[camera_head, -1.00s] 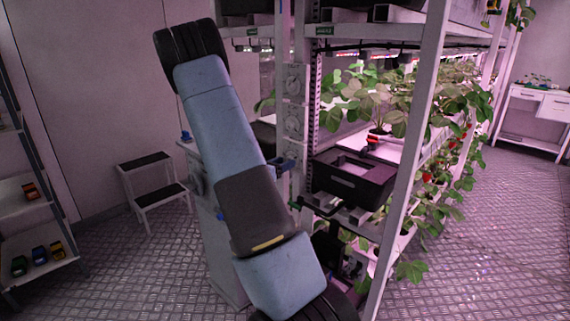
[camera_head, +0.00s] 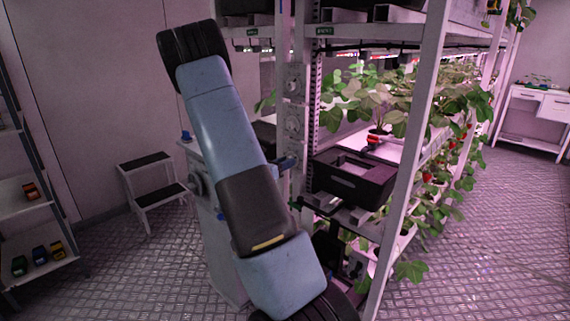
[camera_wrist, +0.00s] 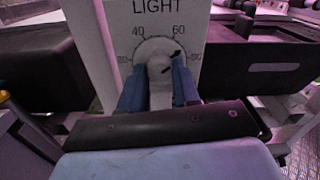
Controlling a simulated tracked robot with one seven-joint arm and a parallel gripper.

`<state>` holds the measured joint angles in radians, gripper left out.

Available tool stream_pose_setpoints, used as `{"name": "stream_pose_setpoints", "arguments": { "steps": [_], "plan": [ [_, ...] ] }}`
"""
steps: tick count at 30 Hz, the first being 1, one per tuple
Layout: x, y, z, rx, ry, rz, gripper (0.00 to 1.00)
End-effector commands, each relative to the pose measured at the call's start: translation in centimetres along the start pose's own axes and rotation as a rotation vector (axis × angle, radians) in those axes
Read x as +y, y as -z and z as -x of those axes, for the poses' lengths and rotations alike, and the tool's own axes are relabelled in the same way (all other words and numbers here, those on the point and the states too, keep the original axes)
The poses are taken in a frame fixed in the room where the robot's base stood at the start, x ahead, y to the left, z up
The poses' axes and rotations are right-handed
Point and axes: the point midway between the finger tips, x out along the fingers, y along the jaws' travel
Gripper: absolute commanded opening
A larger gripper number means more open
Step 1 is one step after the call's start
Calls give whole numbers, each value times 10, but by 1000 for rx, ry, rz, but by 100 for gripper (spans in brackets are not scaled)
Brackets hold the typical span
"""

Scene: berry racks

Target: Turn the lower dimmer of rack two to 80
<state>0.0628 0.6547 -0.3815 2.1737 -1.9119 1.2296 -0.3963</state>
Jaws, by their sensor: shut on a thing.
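In the wrist view a white panel marked LIGHT carries a round dimmer dial (camera_wrist: 153,47) with 40 and 60 legible above and numbers at both sides. My gripper (camera_wrist: 160,88), with blue fingers, is shut on its grey knob, one finger on each side. A dark mark on the knob points to the upper right, between 60 and the right-hand number, which looks like 80. In the head view my gripper (camera_head: 283,163) is at the rack post, below two pale dials, an upper one (camera_head: 294,77) and a lower one (camera_head: 292,122). The held knob is hidden there.
A black crate (camera_head: 350,182) sits on the rack shelf just right of my gripper. Strawberry plants (camera_head: 395,100) fill the rack behind. A step stool (camera_head: 153,188) and a shelf (camera_head: 40,265) with small coloured things stand at left. The floor at right is clear.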

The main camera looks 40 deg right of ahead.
Motion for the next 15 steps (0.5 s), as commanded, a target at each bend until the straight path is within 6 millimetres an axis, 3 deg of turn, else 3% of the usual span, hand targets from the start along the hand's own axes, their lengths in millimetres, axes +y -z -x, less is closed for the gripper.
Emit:
{"name": "stream_pose_setpoints", "arguments": {
  "steps": [7,15],
  "plan": [
    [2,0,0,1,-3,-46,1],
    [2,-1,1,6,-5,-274,1]
  ]
}}
